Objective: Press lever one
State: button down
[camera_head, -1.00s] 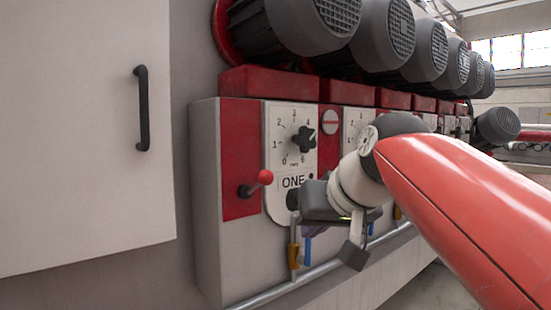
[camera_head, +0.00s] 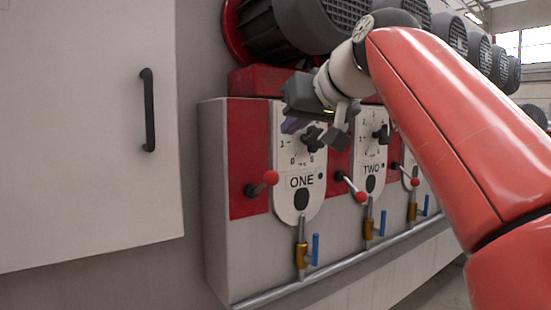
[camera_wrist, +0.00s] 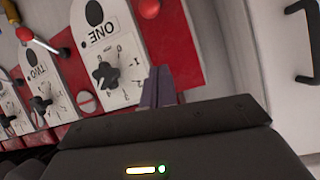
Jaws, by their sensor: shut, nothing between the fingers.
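Lever one, a dark lever with a red ball end (camera_head: 269,178), sticks out from the red panel left of the ONE plate (camera_head: 300,205). The red ball also shows at the top of the wrist view (camera_wrist: 149,8). My gripper (camera_head: 292,125) is in front of the upper part of the ONE dial, above and slightly right of the lever, apart from it. Its fingers (camera_wrist: 158,88) are together and empty in the wrist view. The gripper hides the upper part of the dial in the head view.
Lever two (camera_head: 359,196) sits right of the ONE plate. A black knob (camera_wrist: 105,75) sticks out of the dial near my fingers. Brass valves with blue handles (camera_head: 302,255) are below, dark motors (camera_head: 300,30) above. A cabinet door with a black handle (camera_head: 148,110) is at left.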

aim_at(271, 171)
jog(key=w+a+f, duration=0.1)
jog(key=w+f, duration=0.1)
jog(key=w+a+f+b, duration=0.1)
jog(key=w+f, duration=0.1)
jog(key=w+a+f+b, duration=0.1)
jog(key=f, duration=0.1)
jog(key=shift+w+a+f, duration=0.25)
jog(key=shift+w+a, duration=0.15)
jog(key=shift+s+d+f, duration=0.15)
jog(key=shift+s+f, duration=0.25)
jog(key=shift+s, duration=0.05)
jog(key=shift+f+b, duration=0.1)
jog(key=shift+b, duration=0.2)
